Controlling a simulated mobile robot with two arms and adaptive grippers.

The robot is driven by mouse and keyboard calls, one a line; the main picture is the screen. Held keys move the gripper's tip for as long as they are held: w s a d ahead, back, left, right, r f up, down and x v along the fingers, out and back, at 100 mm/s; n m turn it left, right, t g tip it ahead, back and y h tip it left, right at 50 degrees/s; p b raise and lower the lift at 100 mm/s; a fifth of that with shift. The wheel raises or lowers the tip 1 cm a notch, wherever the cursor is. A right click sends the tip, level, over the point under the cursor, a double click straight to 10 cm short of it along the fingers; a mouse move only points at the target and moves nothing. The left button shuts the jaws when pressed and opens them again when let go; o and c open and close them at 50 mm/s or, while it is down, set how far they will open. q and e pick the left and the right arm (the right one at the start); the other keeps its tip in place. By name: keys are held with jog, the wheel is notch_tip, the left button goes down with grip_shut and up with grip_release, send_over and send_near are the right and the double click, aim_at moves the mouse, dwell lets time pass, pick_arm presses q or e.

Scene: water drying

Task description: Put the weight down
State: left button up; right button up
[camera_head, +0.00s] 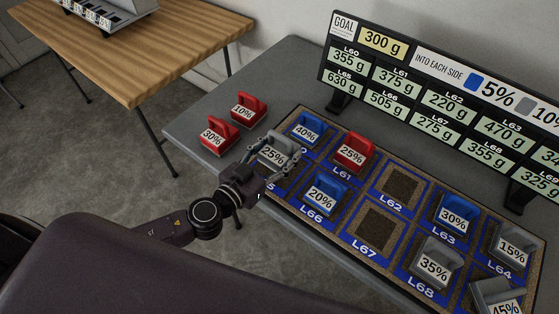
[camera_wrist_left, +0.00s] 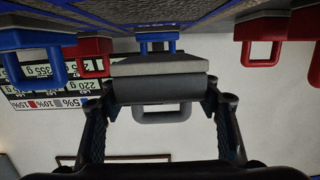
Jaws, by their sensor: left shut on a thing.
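A grey weight labelled 25% (camera_head: 272,155) is between the fingers of my left gripper (camera_head: 284,160), at the left end of the brown board (camera_head: 400,185) near the L65 spot. The left wrist view, which looks upside down, shows the grey weight (camera_wrist_left: 160,85) between the two fingers of the left gripper (camera_wrist_left: 160,125). I cannot tell whether its base touches the board. The blue 40% weight (camera_head: 307,128) stands just behind it and the blue 20% weight (camera_head: 322,194) to its right. The L65 pad is mostly hidden by the weight and my gripper. My right gripper is out of view.
Red weights 10% (camera_head: 248,107) and 30% (camera_head: 217,134) stand on the grey table (camera_head: 203,105) left of the board. The red 25% weight (camera_head: 352,152) is on L61. Pads L62 (camera_head: 400,187) and L67 (camera_head: 378,229) are bare. A sign (camera_head: 440,85) stands behind.

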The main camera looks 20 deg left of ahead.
aim_at(280, 160)
pick_arm(q)
jog(key=shift+f+b, duration=0.7)
jog(key=shift+f, duration=1.3)
jog(key=shift+f, duration=0.1)
jog(key=shift+f+b, duration=0.1)
jog(key=shift+b, duration=0.2)
jog(key=o, duration=1.5)
